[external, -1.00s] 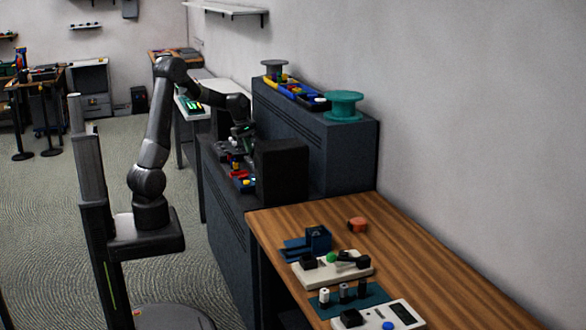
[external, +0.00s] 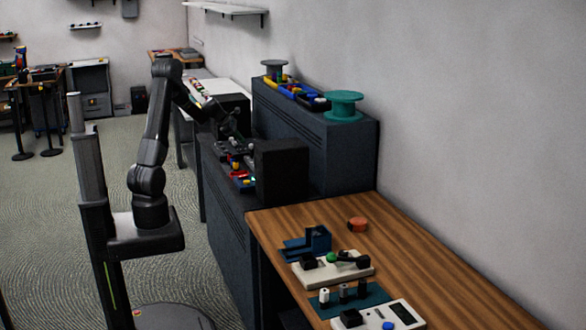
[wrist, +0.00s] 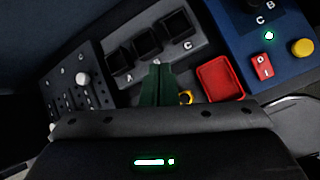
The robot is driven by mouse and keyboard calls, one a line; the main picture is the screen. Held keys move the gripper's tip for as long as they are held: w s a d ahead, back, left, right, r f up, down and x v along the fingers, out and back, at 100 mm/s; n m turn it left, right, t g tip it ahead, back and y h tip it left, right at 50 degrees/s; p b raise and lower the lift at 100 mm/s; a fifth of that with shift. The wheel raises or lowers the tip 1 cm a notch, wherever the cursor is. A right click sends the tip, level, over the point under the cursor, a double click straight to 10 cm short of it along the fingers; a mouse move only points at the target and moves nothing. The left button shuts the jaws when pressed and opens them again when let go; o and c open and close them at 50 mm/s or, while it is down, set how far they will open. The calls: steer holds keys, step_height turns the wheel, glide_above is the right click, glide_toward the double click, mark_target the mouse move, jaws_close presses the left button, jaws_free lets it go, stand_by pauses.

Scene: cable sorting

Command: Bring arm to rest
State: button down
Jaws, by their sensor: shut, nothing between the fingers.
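My gripper (wrist: 157,88) is shut and empty in the wrist view, its dark green fingers together. It points over a grey block with square slots marked with letters (wrist: 147,40). In the external view my gripper (external: 233,137) is small and dark above the cabinet top, and its fingers are hard to make out. My arm is raised and bent, with its forearm sloping down to the right.
A red tray (wrist: 220,79) and a blue panel (wrist: 262,38) with a red switch and yellow button lie right of the fingers. A panel with a white knob (wrist: 83,79) lies left. A black box (external: 282,171) stands close by the gripper. A wooden table (external: 400,245) holds devices.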

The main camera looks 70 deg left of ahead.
steer(key=s+a+f+n+y, duration=0.2)
steer(key=s+a+n, duration=0.5)
steer(key=a, duration=0.6)
steer(key=shift+s+a+f+n+t+y, duration=0.15)
steer(key=shift+s+f+n+t+y, duration=0.15)
steer(key=shift+s+y, duration=0.6)
steer(key=shift+r, duration=0.1)
